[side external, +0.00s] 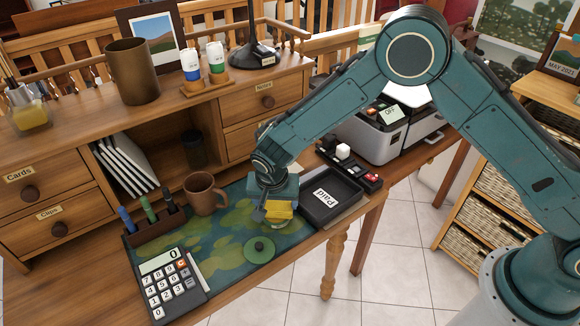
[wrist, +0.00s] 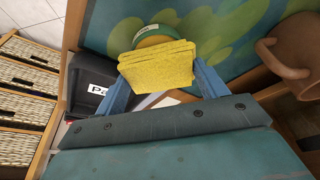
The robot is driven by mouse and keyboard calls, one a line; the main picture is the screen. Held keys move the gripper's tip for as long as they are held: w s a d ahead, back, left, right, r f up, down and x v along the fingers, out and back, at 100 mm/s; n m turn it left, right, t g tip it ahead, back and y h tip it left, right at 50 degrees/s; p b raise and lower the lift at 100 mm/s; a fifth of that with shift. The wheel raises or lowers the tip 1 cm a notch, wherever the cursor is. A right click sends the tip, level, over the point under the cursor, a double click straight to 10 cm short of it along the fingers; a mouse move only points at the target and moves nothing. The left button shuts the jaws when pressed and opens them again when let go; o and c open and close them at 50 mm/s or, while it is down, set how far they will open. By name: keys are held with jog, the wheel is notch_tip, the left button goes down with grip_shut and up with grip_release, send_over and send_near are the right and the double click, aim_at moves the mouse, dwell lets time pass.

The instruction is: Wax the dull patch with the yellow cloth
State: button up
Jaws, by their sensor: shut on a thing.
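My gripper (side external: 272,205) is shut on the yellow cloth (side external: 279,210), a folded pad held low over the right part of the green-patterned mat. In the wrist view the cloth (wrist: 157,66) sits between the two blue fingers. A round green-rimmed tin (wrist: 152,36) with a small label shows just beyond the cloth, partly hidden by it. I cannot tell whether the cloth touches it. A green round lid with a knob (side external: 259,250) lies on the mat at its front edge. I cannot make out the dull patch.
A black tray marked "Paid" (side external: 331,210) stands close to the right of my gripper, and a brown mug (side external: 204,196) to its left. A calculator (side external: 171,285) and a pen holder (side external: 157,227) are farther left.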

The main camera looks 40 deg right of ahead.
aim_at(276, 204)
jog(key=shift+f, duration=0.4)
dwell(0.9)
jog(key=shift+r, duration=0.1)
jog(key=shift+r, duration=3.4)
jog(key=shift+d+r, duration=0.15)
jog(key=shift+d, duration=0.35)
jog(key=s+d+r+n, duration=0.1)
jog(key=d+n, duration=0.1)
jog(key=d, duration=0.4)
jog(key=s+d+r+n+y, duration=0.1)
jog(key=s+d+r+n, duration=0.1)
jog(key=d, duration=0.4)
jog(key=s+d+r+n+y, duration=0.1)
jog(key=d+r+n, duration=0.1)
jog(key=d+n, duration=0.2)
jog(key=shift+s+d+r+t, duration=0.3)
jog(key=shift+d+t, duration=0.1)
jog(key=shift+d, duration=0.85)
